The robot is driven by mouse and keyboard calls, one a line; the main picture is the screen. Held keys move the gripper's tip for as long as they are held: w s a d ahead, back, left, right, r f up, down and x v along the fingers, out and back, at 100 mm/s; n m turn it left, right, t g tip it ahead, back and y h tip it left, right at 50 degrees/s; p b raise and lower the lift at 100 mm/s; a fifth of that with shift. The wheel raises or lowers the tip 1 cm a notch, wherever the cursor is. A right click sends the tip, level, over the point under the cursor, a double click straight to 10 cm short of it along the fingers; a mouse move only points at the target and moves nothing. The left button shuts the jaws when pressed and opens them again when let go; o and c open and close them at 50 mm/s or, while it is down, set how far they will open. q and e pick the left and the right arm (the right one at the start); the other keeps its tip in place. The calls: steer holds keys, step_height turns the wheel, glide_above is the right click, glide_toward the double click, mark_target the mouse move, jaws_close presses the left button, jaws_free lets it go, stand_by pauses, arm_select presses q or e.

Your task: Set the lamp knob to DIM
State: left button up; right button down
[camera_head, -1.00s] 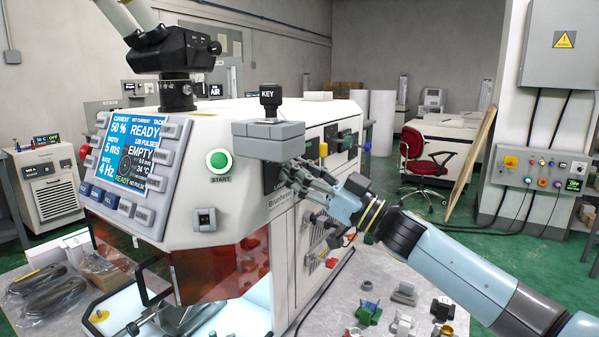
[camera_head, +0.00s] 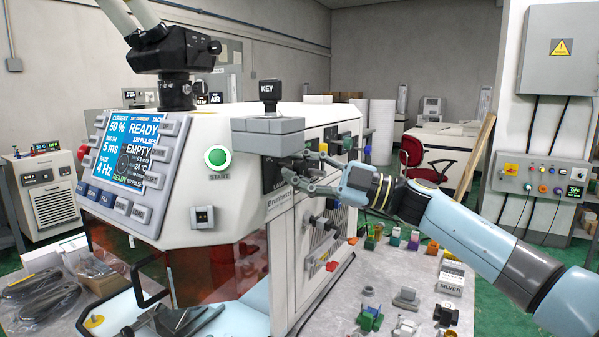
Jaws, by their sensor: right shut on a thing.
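The white laser machine (camera_head: 190,140) fills the left and middle. The display (camera_head: 128,152) reads READY, 50 %, 5 ms and 4 Hz. My left gripper is not in view.
The green START button (camera_head: 217,157) is on the machine's front. Small coloured parts lie on the grey bench (camera_head: 345,300) at right. A red chair (camera_head: 425,160) stands behind.

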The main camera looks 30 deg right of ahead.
steer(key=shift+f+n+g, duration=0.1)
steer(key=shift+n+g, duration=0.2)
steer(key=shift+n, duration=0.3)
steer(key=c, duration=1)
jaws_free()
steer(key=v, duration=1.2)
steer(key=shift+d, duration=0.1)
